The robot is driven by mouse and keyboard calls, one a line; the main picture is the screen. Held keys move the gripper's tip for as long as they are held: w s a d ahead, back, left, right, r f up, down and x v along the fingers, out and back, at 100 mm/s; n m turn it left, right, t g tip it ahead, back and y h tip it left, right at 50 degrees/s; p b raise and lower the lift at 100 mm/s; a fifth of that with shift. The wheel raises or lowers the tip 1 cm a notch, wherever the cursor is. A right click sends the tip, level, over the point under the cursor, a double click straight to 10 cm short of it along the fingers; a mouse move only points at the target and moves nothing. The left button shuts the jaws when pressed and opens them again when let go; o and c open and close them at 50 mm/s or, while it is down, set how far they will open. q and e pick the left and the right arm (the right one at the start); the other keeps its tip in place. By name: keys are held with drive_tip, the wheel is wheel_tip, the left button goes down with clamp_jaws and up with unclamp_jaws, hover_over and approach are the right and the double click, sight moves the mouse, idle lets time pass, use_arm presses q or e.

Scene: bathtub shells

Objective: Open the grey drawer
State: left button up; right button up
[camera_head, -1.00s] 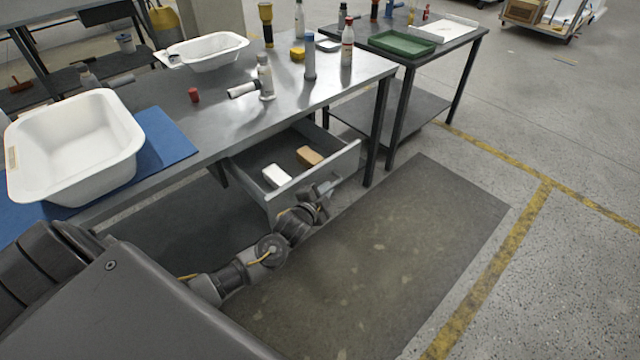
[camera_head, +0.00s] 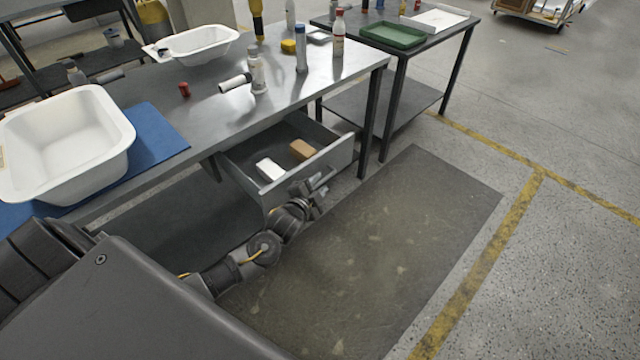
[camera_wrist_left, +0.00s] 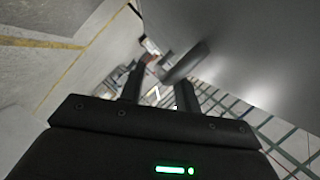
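The grey drawer (camera_head: 318,163) under the metal workbench is pulled out. Its inside is visible, with a white block (camera_head: 270,169) and a tan block (camera_head: 302,149) in it. My left gripper (camera_head: 322,182) is just outside the drawer front, near its middle. In the left wrist view, the two dark fingers (camera_wrist_left: 160,90) stand apart with a gap between them. A dark bar, perhaps the drawer handle (camera_wrist_left: 186,62), shows just past the fingertips beside a smooth grey surface. I cannot tell whether the fingers touch it. My right gripper is not in view.
The workbench (camera_head: 215,118) carries a white tub (camera_head: 65,140) on a blue mat, a smaller white tub (camera_head: 200,45) and several bottles. A second table (camera_head: 425,50) with a green tray (camera_head: 393,36) stands to the right. A dark floor mat (camera_head: 400,235) in front is clear.

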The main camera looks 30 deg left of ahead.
use_arm(q)
drive_tip(key=v, duration=0.9)
drive_tip(key=shift+s, duration=0.35)
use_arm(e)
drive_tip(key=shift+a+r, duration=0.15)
